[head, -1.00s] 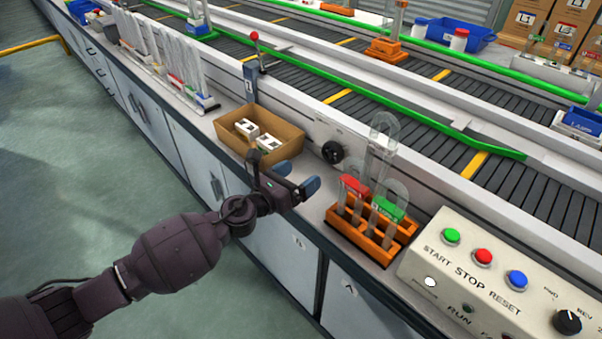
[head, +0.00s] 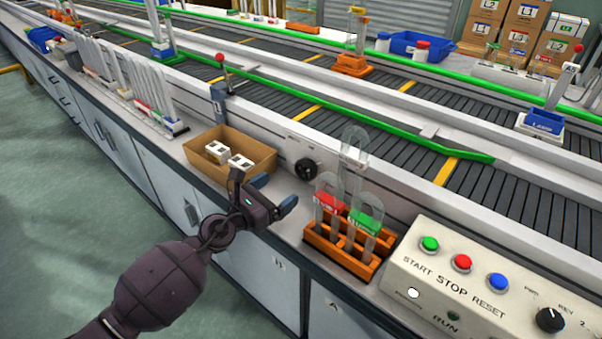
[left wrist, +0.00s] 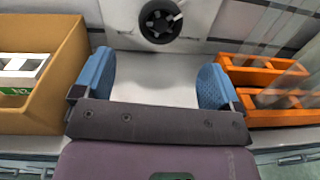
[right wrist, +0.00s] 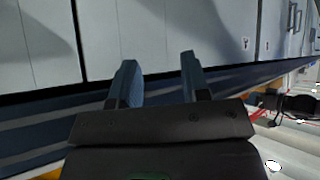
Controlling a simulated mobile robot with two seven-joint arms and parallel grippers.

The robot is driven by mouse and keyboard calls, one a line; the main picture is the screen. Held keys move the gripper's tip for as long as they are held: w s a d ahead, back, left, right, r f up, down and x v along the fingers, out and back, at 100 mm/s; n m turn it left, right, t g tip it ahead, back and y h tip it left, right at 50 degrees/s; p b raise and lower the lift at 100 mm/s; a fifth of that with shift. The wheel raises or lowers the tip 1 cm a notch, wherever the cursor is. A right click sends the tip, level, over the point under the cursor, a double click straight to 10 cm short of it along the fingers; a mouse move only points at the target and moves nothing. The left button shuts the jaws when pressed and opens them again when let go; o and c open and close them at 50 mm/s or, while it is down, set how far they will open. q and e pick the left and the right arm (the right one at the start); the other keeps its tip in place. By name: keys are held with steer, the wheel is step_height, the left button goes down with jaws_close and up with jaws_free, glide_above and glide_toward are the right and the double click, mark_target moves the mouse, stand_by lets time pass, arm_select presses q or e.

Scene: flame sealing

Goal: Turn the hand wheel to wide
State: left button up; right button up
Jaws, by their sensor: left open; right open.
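The hand wheel is a small black round wheel (head: 307,169) on the pale side face of the conveyor. It also shows at the top of the left wrist view (left wrist: 160,20), with a light-coloured handle or mark at its right. My left gripper (head: 267,188) is open and empty in front of the wheel and apart from it. In the left wrist view its blue fingertips (left wrist: 152,82) are spread below the wheel. My right gripper (right wrist: 160,80) is open and empty in the right wrist view, facing cabinet fronts. The scale markings by the wheel are too small to read.
A cardboard box (head: 256,153) with white parts stands left of the wheel. An orange rack (head: 325,245) with clear tubes, red and green labels, stands to the right. Beyond it is a control panel (head: 470,300). A narrow strip of counter between box and rack is clear.

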mark_target(302, 173)
arm_select(q)
steer(key=b+x, duration=0.1)
steer(key=x, duration=0.7)
steer(key=shift+f, duration=0.15)
steer(key=shift+w+d, duration=0.15)
steer(key=shift+w, duration=0.2)
steer(key=c, duration=0.9)
arm_select(e)
steer(key=shift+s+d+f, duration=0.1)
steer(key=shift+s+f, duration=0.2)
steer(key=shift+f, duration=0.45)
arm_select(q)
steer(key=shift+d+n, duration=0.1)
steer(key=shift+n, duration=0.2)
steer(key=n, duration=0.3)
steer(key=shift+n, duration=0.4)
steer(key=shift+n+p, duration=0.3)
steer(key=shift+n, duration=1)
arm_select(e)
steer(key=shift+r, duration=0.4)
